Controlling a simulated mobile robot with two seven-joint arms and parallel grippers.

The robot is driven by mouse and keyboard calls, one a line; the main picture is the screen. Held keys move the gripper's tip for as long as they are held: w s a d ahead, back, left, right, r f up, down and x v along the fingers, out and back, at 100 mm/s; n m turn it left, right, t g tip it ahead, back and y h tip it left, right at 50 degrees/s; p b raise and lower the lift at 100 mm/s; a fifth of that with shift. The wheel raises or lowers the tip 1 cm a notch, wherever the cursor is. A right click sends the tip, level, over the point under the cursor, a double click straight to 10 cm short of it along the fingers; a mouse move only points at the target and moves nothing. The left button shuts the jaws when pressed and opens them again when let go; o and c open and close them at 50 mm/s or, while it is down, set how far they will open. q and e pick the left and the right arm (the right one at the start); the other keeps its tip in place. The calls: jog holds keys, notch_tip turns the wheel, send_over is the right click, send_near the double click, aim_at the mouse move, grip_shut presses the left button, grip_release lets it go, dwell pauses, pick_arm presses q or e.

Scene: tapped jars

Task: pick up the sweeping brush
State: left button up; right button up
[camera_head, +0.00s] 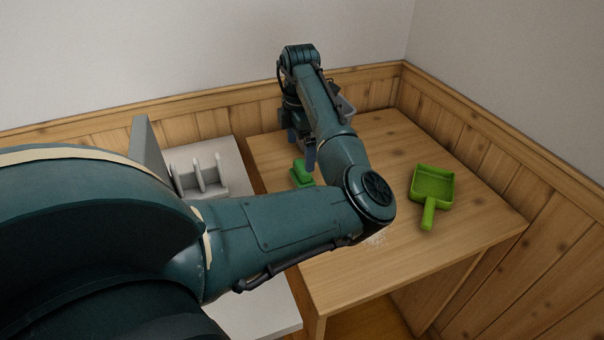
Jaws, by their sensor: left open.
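The green sweeping brush (301,176) lies on the wooden table near its left edge, partly hidden by my left forearm. My left gripper (302,152) points down just above and behind the brush in the picture. Its jaws are open, and the fingers look close to the brush; I cannot tell whether they touch it. The wrist and forearm hide part of the gripper. My right gripper is not in view.
A green dustpan (433,185) lies on the right of the wooden table (470,235). Pale crumbs (374,239) lie near my elbow. A grey container (346,107) is partly hidden behind my forearm. A white counter with a slotted rack (199,178) stands left. Panelled walls enclose the back and right.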

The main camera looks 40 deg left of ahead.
aim_at(302, 165)
pick_arm(q)
jog(key=f, duration=0.8)
jog(key=shift+w, duration=0.25)
jog(key=c, duration=1.1)
notch_tip(302, 165, up, 10)
